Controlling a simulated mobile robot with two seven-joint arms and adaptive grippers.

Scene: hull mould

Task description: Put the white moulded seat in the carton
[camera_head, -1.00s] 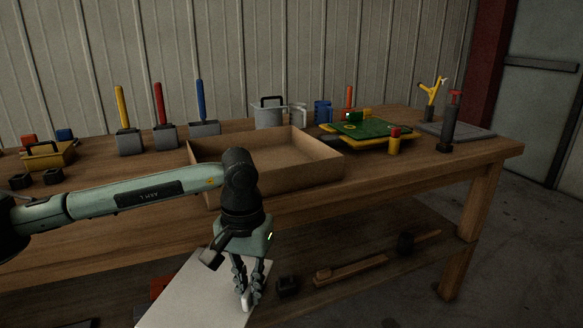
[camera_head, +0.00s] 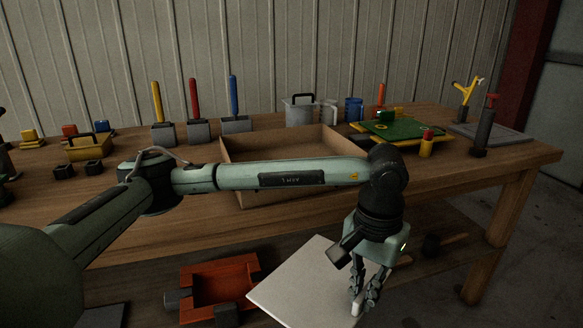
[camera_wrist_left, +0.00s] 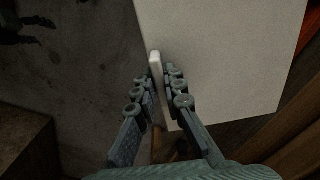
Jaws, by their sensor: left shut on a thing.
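The white moulded seat (camera_head: 300,277) is a flat, pale panel in the lower middle of the head view, tilted below the front edge of the bench. My left gripper (camera_head: 358,300) points down and is shut on a small upright white part at the seat's edge. The left wrist view shows the fingers (camera_wrist_left: 158,80) closed on that part, with the seat's broad face (camera_wrist_left: 220,50) beyond. The carton (camera_head: 280,146) is an open brown box on the bench. My left forearm hides much of its front.
A red-brown tray (camera_head: 222,285) lies low, left of the seat. A bench leg (camera_head: 510,215) stands right.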

